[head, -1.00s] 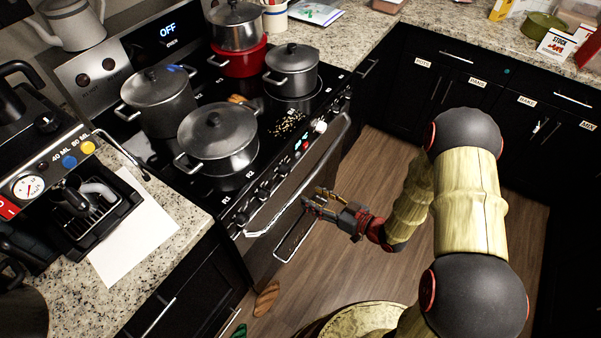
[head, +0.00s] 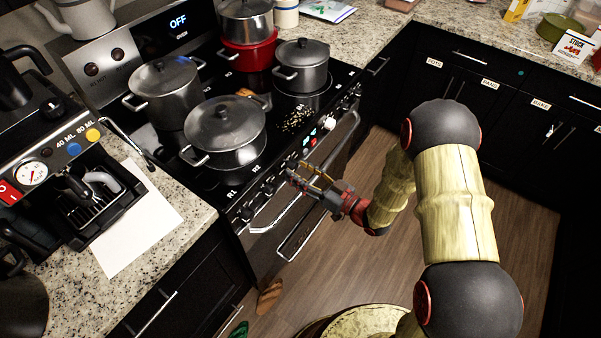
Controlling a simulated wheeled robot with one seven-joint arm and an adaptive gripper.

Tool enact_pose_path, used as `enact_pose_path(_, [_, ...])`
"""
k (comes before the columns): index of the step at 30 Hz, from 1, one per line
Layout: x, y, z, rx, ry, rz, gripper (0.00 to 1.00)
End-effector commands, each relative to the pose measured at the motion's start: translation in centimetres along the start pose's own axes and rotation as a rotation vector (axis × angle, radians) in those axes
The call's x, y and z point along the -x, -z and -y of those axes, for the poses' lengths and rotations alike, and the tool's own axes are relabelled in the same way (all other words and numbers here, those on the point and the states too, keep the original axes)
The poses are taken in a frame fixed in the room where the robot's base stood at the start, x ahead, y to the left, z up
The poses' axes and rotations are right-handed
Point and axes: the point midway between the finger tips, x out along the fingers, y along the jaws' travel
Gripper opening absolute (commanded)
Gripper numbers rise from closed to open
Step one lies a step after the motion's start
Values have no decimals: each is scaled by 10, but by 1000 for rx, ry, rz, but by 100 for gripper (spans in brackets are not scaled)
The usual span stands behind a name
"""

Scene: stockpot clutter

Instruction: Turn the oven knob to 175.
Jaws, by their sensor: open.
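The stove (head: 205,185) has a row of knobs along its sloping front panel. Two dark knobs (head: 253,205) sit at the left end, near the R1 and R2 marks. A paler knob (head: 330,123) sits farther right beside small red-lit controls (head: 312,141). I cannot read which knob is the oven's or any dial numbers. The stove's display (head: 178,22) reads OFF above OVEN. My gripper (head: 304,174) is open and empty, in front of the panel's middle and above the oven door handle. Its fingers point left and hide part of the panel; contact cannot be told.
Several lidded pots crowd the cooktop, including a large grey pot (head: 225,135) near the front edge and a red pot (head: 250,55) behind. The oven door handle (head: 300,205) juts out below the panel. A coffee machine (head: 70,170) stands left.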

Motion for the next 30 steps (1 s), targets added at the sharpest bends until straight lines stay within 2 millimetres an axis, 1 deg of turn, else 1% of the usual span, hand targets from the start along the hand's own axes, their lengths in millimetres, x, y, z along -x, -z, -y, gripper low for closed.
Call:
enact_pose_path(8, [-1, 0, 0, 0, 0, 0, 48])
enact_pose_path(30, [-1, 0, 0, 0, 0, 0, 6])
